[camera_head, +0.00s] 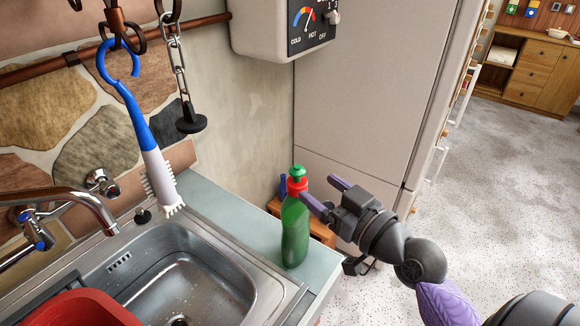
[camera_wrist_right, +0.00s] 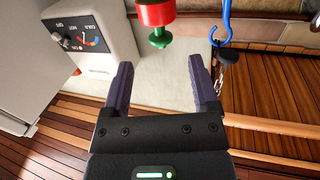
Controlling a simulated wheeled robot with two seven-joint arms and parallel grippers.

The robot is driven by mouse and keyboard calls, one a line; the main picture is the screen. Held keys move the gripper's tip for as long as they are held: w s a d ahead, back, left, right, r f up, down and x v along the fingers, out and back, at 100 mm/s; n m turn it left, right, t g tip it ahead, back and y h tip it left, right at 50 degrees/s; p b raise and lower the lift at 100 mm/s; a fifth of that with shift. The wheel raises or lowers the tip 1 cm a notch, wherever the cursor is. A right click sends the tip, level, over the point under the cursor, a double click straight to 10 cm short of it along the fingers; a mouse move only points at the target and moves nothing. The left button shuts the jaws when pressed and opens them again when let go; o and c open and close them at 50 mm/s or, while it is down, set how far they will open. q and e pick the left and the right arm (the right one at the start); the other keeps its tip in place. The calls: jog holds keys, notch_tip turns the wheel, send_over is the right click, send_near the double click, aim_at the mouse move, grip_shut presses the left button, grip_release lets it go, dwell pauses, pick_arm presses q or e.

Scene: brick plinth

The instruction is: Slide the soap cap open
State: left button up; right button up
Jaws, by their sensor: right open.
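The green soap bottle (camera_head: 295,232) stands upright on the counter's right end, beside the sink. Its red collar (camera_head: 297,185) carries a green cap (camera_head: 297,172) on top. In the right wrist view, the red collar (camera_wrist_right: 156,12) and green cap (camera_wrist_right: 160,38) hang inverted at the top edge, just beyond the fingertips. My right gripper (camera_head: 317,185) is open and empty, to the right of the bottle's neck. One finger overlaps the collar's edge in the head view; I cannot tell if it touches. The wrist view shows both fingers (camera_wrist_right: 160,62) spread. My left gripper is out of view.
A steel sink (camera_head: 205,283) holds a red tub (camera_head: 80,310) at the left. A blue-and-white brush (camera_head: 150,150) and a chain with a black plug (camera_head: 190,118) hang above it. A water heater (camera_head: 270,35) and fridge (camera_head: 370,90) stand behind. Open floor lies right.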

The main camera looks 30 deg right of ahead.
aim_at(297, 172)
jog(key=w, duration=0.5)
jog(key=w+a+p, duration=0.1)
jog(key=w, duration=0.2)
jog(key=shift+w+r, duration=0.1)
jog(key=shift+w, duration=0.1)
grip_shut()
dwell(1.0)
